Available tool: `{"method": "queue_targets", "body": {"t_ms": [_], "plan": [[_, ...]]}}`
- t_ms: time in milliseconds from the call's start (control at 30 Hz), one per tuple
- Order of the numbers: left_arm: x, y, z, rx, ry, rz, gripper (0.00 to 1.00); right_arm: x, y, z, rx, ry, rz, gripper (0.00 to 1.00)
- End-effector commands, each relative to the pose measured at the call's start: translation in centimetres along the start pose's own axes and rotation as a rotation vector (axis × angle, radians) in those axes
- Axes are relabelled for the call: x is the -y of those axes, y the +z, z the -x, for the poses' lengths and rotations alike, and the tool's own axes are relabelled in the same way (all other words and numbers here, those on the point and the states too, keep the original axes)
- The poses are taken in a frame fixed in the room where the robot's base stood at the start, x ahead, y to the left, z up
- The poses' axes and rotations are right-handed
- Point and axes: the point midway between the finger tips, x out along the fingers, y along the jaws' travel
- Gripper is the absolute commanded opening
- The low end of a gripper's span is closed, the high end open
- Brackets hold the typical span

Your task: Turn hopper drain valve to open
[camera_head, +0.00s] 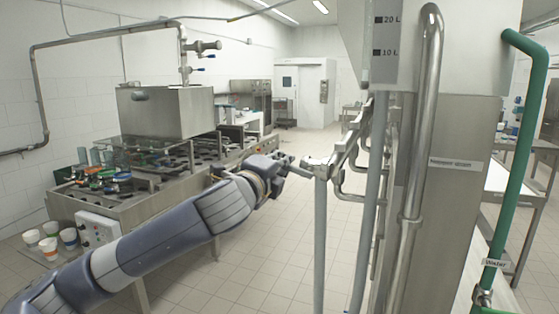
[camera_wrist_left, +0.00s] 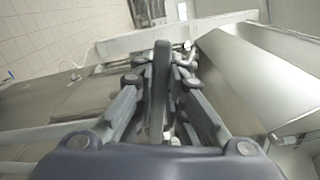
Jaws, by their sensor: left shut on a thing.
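My left gripper (camera_head: 294,167) reaches in from the left and is at a metal valve fitting (camera_head: 320,164) on top of a vertical pipe, in the head view. In the left wrist view my left gripper (camera_wrist_left: 165,82) is shut, with a long dark grey bar (camera_wrist_left: 160,85), which looks like the valve handle, between its fingers. The fingers hide part of it, and I cannot tell how far the valve is turned. The hopper (camera_head: 353,30) with its 10 L and 20 L marks stands above, at the upper right. My right gripper is not in view.
A steel filler machine (camera_head: 165,112) with a perforated turntable stands at the left. Several cups (camera_head: 50,247) sit at its near corner. Pipes, including a green water pipe (camera_head: 515,150), crowd the right side. The tiled floor (camera_head: 255,265) between is clear.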

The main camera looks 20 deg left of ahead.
Motion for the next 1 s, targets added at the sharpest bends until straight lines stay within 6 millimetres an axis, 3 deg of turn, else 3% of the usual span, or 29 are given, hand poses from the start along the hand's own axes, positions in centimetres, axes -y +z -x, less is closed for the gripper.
{"method": "queue_targets", "body": {"t_ms": [433, 467, 533, 1000], "plan": [[-0.02, -0.01, 0.00, 0.001, 0.000, -0.017, 0.00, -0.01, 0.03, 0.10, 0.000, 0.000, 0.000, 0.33], [-0.02, -0.01, 0.00, 0.001, 0.000, -0.017, 0.18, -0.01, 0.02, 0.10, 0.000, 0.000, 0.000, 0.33], [-0.01, 0.00, 0.00, 0.001, 0.000, -0.016, 0.33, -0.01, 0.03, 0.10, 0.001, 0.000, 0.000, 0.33], [0.03, 0.02, 0.79, 0.000, -0.001, -0.012, 0.33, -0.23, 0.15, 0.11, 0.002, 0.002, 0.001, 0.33]]}}
